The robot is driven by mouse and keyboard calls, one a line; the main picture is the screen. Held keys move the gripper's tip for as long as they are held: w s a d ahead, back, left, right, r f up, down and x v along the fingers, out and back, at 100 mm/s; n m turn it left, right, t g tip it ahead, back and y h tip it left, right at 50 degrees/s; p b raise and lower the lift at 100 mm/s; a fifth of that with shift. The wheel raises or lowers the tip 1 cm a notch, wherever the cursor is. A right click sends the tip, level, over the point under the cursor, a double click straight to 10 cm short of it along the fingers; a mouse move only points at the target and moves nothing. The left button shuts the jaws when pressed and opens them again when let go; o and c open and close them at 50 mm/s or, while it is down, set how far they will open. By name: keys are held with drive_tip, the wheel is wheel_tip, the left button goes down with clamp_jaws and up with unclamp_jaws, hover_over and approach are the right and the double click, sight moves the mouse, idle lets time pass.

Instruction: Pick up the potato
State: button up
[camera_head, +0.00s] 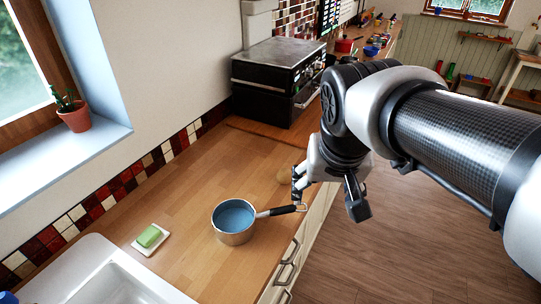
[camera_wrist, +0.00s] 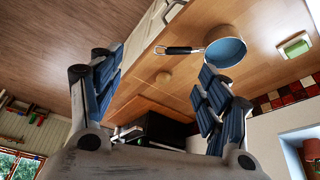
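My gripper (camera_head: 326,196) is open and empty, above the counter's front edge. In the wrist view my gripper (camera_wrist: 154,62) has its two fingers wide apart, touching nothing.
A green soap on a white dish (camera_head: 139,249) lies beside the sink (camera_head: 75,280). A black oven (camera_head: 262,97) stands behind a wooden board. Counter left of the potato is clear.

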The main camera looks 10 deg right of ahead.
drive_tip(key=w+a+f+m, duration=0.1)
drive_tip(key=w+m, duration=0.1)
drive_tip(key=w, duration=1.2)
drive_tip(key=m+h, duration=0.2)
drive_tip(key=m, duration=0.1)
hover_over(283, 176)
drive_tip(key=s+a, duration=0.1)
drive_tip(key=a, duration=0.1)
drive_tip(key=shift+g, duration=0.4)
wheel_tip(283, 176, down, 25)
drive_tip(key=shift+s+d+f+b, duration=0.15)
drive_tip(key=shift+b, duration=0.25)
drive_tip(key=shift+b+x, duration=0.8)
drive_tip(key=shift+x, duration=2.35)
drive_tip(key=shift+s+d, duration=0.1)
drive_tip(key=shift+d, duration=0.05)
drive_tip(key=shift+c, duration=0.4)
drive_tip(key=c, duration=1.1)
